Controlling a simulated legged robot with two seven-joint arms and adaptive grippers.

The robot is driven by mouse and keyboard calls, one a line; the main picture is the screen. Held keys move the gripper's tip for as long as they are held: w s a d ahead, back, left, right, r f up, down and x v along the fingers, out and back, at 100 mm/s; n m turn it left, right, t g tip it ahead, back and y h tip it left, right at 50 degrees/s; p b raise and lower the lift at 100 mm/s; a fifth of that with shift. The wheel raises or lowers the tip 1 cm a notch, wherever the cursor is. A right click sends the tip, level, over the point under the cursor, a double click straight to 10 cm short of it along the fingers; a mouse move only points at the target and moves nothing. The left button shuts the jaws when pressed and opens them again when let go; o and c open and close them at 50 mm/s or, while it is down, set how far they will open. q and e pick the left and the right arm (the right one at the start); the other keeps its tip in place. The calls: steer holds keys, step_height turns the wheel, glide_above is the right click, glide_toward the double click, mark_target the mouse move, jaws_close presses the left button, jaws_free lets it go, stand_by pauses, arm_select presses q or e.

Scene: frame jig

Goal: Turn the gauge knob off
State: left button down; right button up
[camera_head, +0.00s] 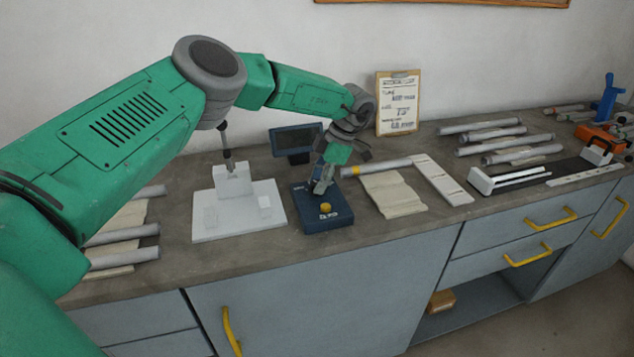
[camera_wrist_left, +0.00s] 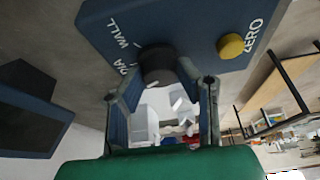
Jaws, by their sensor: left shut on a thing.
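The gauge (camera_head: 322,218) is a dark blue box on the bench with a yellow button on its front part. In the left wrist view the gauge (camera_wrist_left: 195,22) shows a black knob (camera_wrist_left: 158,66) beside the labels WALL and DIA, and the yellow button (camera_wrist_left: 230,46) by the word ZERO. My left gripper (camera_head: 322,188) is over the back part of the gauge. In the wrist view its fingers (camera_wrist_left: 168,88) are shut on the black knob, one on each side. The knob's pointer mark is hard to read. My right gripper is not in view.
A dark display (camera_head: 296,140) stands behind the gauge. A white fixture (camera_head: 240,212) is just left of it. A tube on a beige cloth (camera_head: 393,197) and a white tray (camera_head: 442,180) lie to the right. A clipboard (camera_head: 397,103) leans on the wall.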

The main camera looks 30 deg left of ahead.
arm_select(q)
steer(key=n+h, duration=0.1)
steer(key=n, duration=0.1)
steer(key=n+h+b, duration=0.1)
steer(key=n, duration=0.2)
steer(key=shift+w+f+g, duration=0.1)
steer(key=shift+w+g, duration=0.1)
steer(key=shift+g, duration=0.2)
steer(key=n, duration=0.2)
steer(key=shift+n+h, duration=0.3)
steer(key=shift+h, duration=0.1)
steer(key=shift+w+a+n+h, duration=0.1)
steer(key=shift+n+h, duration=0.3)
steer(key=shift+n, duration=0.4)
steer(key=c, duration=1.2)
jaws_free()
